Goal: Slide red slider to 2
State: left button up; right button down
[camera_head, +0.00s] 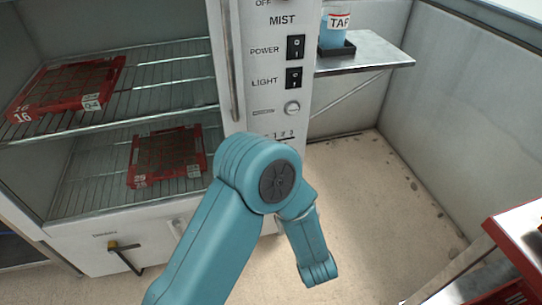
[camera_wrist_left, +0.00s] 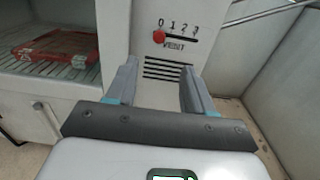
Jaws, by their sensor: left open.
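The red slider (camera_wrist_left: 159,36) is a small round knob in a dark horizontal slot (camera_wrist_left: 182,40) on the white panel. It sits at the slot's left end, under the 0 of the scale 0 1 2 3 (camera_wrist_left: 179,24). My left gripper (camera_wrist_left: 158,68) is open and empty. Its two fingers point at the panel below the slider, and the knob shows beyond the left finger's side of the gap, apart from it. In the head view my left arm hides the slider, and only part of the scale (camera_head: 285,135) shows. My right gripper is in neither view.
A vented grille (camera_wrist_left: 168,70) lies below the slot. POWER (camera_head: 296,47) and LIGHT (camera_head: 293,78) switches and a round knob (camera_head: 292,108) are higher on the panel. Red trays (camera_head: 66,88) lie on wire shelves at left. A side shelf (camera_head: 372,50) holds a blue container (camera_head: 334,36).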

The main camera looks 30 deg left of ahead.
pick_arm(q)
jog(key=b+x, duration=0.1)
jog(key=x, duration=1.2)
jog(key=shift+w+a+b, duration=0.2)
jog(key=shift+a+b, duration=0.15)
grip_shut()
